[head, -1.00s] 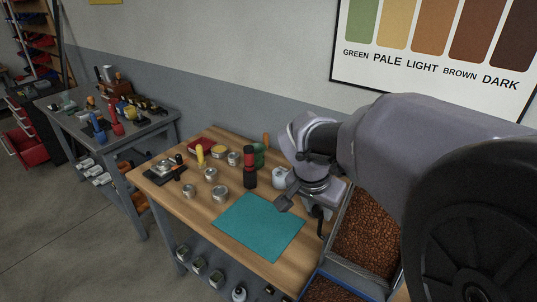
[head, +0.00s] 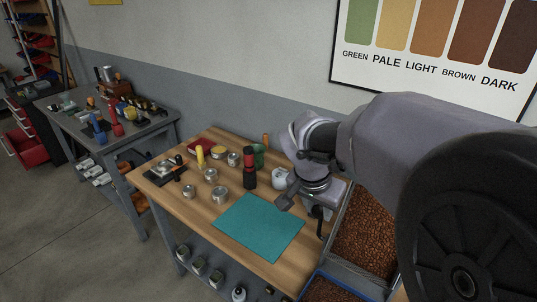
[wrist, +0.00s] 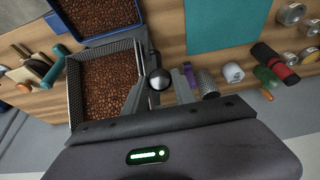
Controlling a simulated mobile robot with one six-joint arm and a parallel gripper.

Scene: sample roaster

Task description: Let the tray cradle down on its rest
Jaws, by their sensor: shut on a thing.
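The tray cradle is probably the grey mesh-sided tray of brown beans (wrist: 72,92) in the wrist view, left of my gripper. A grey bean tray (head: 338,266) also shows below my arm in the head view. My gripper (wrist: 160,88) has its fingers on both sides of a round dark ball knob and is shut on it. The knob (wrist: 159,77) sits beside the tray's right wall; its link to the tray is hidden. In the head view my gripper (head: 318,212) is at the bench's right side, and its grip is hidden. I cannot tell the tray's height above its rest.
A blue-rimmed bean tray (head: 325,292) adjoins the grey one. A teal mat (head: 258,227) lies clear on the wooden bench. Several tins, a red-and-black cylinder (head: 249,168) and a white jar (head: 279,179) stand beyond it. A purple item (wrist: 190,76) is close to the right finger.

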